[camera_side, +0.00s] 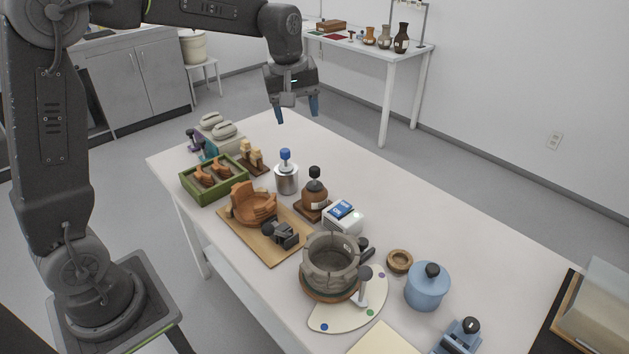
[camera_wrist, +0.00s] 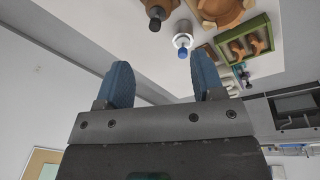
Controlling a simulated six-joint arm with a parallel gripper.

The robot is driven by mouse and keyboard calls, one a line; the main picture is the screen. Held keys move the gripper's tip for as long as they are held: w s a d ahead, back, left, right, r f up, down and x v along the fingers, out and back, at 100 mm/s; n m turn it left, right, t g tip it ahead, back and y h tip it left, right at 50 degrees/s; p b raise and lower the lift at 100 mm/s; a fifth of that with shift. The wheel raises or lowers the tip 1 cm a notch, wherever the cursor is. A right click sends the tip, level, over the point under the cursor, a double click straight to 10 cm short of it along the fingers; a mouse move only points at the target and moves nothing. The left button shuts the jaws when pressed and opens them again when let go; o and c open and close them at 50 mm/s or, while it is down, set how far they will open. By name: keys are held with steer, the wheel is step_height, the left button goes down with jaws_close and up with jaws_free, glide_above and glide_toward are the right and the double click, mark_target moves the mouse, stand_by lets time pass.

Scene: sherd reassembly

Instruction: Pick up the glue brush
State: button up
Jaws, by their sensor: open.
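The glue brush appears to be the blue-topped handle (camera_side: 285,154) standing upright in a metal pot (camera_side: 287,181) near the middle of the table. Its blue top (camera_wrist: 183,53) and the pot's pale rim (camera_wrist: 178,40) also show in the wrist view, beyond the fingertips. The brush's lower part is hidden in the pot. My gripper (camera_side: 297,117) is open and empty, raised above the far edge of the table, behind and above the pot. Its two blue fingers (camera_wrist: 162,68) are spread apart in the wrist view and touch nothing.
A green tray of sherds (camera_side: 192,196) and an orange partial bowl (camera_side: 248,210) on a board lie left and in front. A grey vessel (camera_side: 328,268) and blue jar (camera_side: 427,292) stand nearer.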

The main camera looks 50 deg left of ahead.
mark_target(315, 168)
steer(key=w+a+f+n, duration=0.2)
steer(key=w+f, duration=0.1)
steer(key=f, duration=0.3)
steer(key=w+a+f+n+g, duration=0.1)
steer(key=w+f+n, duration=0.1)
steer(key=f, duration=0.4)
steer(key=w+a+f+n+g, duration=0.1)
steer(key=w+a+f+n, duration=0.1)
steer(key=w+f, duration=0.2)
steer(key=shift+w+a+f, duration=0.15)
steer(key=shift+a+f, duration=0.05)
steer(key=shift+f, duration=0.55)
steer(key=shift+w+a+f, duration=0.15)
steer(key=shift+f, duration=0.6)
steer(key=shift+w+d+f, duration=0.1)
steer(key=shift+f, duration=1.4)
steer(key=shift+w+f, duration=0.1)
steer(key=shift+f, duration=1.35)
steer(key=c, duration=0.8)
